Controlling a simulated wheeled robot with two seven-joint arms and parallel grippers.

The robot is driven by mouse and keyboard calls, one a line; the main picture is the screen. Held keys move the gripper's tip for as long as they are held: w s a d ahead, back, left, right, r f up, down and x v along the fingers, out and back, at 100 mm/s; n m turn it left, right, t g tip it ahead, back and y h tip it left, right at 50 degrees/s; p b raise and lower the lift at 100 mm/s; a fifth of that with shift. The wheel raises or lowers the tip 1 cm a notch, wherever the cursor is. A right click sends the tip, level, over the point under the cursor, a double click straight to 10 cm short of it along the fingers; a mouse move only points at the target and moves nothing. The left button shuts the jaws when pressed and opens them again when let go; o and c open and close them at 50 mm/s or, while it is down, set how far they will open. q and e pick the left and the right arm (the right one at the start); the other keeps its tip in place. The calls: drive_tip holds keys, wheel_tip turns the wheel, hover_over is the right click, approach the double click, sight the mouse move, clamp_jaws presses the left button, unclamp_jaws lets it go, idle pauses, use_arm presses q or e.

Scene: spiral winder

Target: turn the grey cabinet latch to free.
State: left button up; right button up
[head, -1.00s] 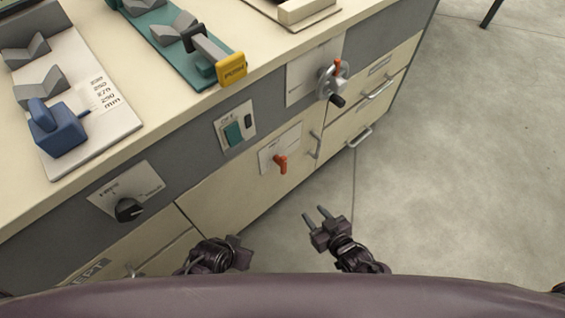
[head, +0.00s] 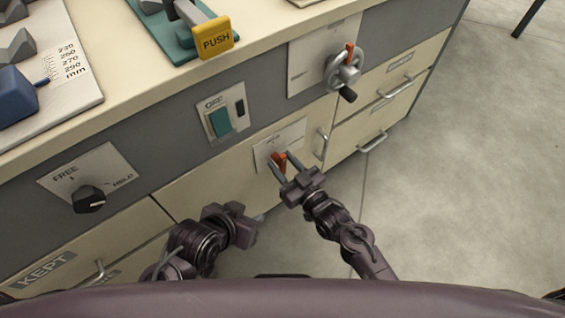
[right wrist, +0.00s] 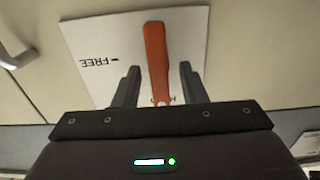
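The cabinet latch shows as an orange lever (head: 278,161) on a pale plate (head: 296,132) on the cream cabinet door. In the right wrist view the lever (right wrist: 156,60) runs up and down the picture. A FREE mark (right wrist: 98,62) is printed to its left; another label near its lower end is mostly hidden. My right gripper (head: 282,158) is open at the latch. In the wrist view its fingers (right wrist: 158,85) stand on either side of the lever, with gaps visible on both sides. My left gripper (head: 250,224) is low before the cabinet, away from the latch; its fingers are unclear.
A black FREE/HOLD knob (head: 89,199) is on the left panel. A green switch (head: 220,122) sits above the latch, and a handwheel (head: 343,72) to its upper right. A door handle (head: 321,144) is close right of the latch. Open floor (head: 440,190) lies right.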

drive_tip(key=shift+w+a, duration=0.2)
drive_tip(key=shift+w, duration=0.1)
use_arm(q)
drive_tip(key=shift+w+d+r+t, duration=0.15)
drive_tip(key=shift+w+r+t, duration=0.15)
drive_tip(key=shift+w+r, duration=0.1)
use_arm(e)
drive_tip(key=shift+c, duration=0.2)
clamp_jaws()
use_arm(q)
drive_tip(key=shift+s+f, duration=0.1)
